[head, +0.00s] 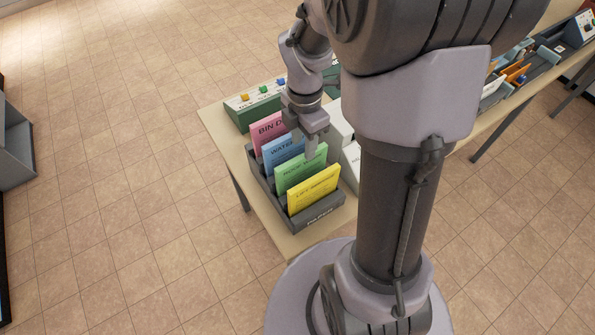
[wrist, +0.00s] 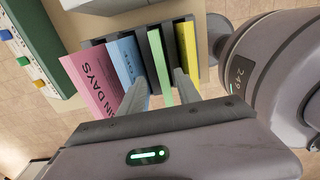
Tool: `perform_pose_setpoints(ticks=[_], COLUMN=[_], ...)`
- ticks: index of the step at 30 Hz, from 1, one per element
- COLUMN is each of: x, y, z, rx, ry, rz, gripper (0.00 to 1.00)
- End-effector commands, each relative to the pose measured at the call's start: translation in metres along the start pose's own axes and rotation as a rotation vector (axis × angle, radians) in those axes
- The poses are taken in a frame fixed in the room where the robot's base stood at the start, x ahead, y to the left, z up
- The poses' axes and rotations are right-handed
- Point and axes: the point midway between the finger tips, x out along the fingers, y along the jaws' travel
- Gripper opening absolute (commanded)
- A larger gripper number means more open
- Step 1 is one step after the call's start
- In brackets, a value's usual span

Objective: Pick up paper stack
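Pink (head: 268,132), blue (head: 283,153), green (head: 301,171) and yellow (head: 314,189) paper stacks stand upright in the slots of a dark grey rack (head: 318,215) on the table. My gripper (head: 304,146) is low over the rack, at the blue and green stacks. In the wrist view, my gripper (wrist: 161,76) is open. One finger is on the blue side of the green stack (wrist: 159,65) and the other is on its yellow side. Visible gaps separate the fingers from the green stack. The fingers partly hide the blue (wrist: 126,60) and yellow (wrist: 187,50) stacks.
A green box (head: 255,108) with coloured buttons stands behind the rack on the table (head: 217,121). White boxes (head: 350,160) stand close to the rack's right. Trays with envelopes (head: 515,72) lie farther right.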

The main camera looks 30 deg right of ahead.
Motion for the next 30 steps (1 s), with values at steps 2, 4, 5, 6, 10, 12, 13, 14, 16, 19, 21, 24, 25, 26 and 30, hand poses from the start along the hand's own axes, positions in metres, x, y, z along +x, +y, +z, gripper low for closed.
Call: perform_pose_setpoints(ticks=[2,4,5,6,10,12,13,14,16,19,21,24,25,26,30], x=[0.023,0.032,0.034,0.038,0.064,0.077,0.082,0.085,0.089,0.088,0.088,0.088,0.088,0.088,0.088], y=[-0.001,-0.001,-0.001,0.0,-0.004,-0.005,-0.005,-0.005,-0.005,-0.004,-0.004,-0.004,-0.004,-0.004,-0.004], z=[0.0,0.0,0.0,-0.001,-0.005,-0.006,-0.006,-0.006,-0.006,-0.006,-0.006,-0.006,-0.006,-0.006,-0.006], rx=[0.0,0.001,0.002,0.001,0.0,0.0,0.001,0.001,0.001,0.001,0.001,0.001,0.001,0.001,0.001], ry=[0.001,0.001,0.001,0.0,0.001,0.0,0.001,0.0,0.0,0.0,0.0,0.0,0.0,0.0,0.0], rz=[-0.003,-0.001,-0.001,0.0,-0.002,-0.001,-0.001,-0.001,0.0,0.001,0.001,0.001,0.001,0.001,0.001], gripper=[0.4,0.4,0.4,0.4,0.4,0.4,0.4,0.4,0.4,0.4,0.4,0.26,0.2,0.14,0.0])
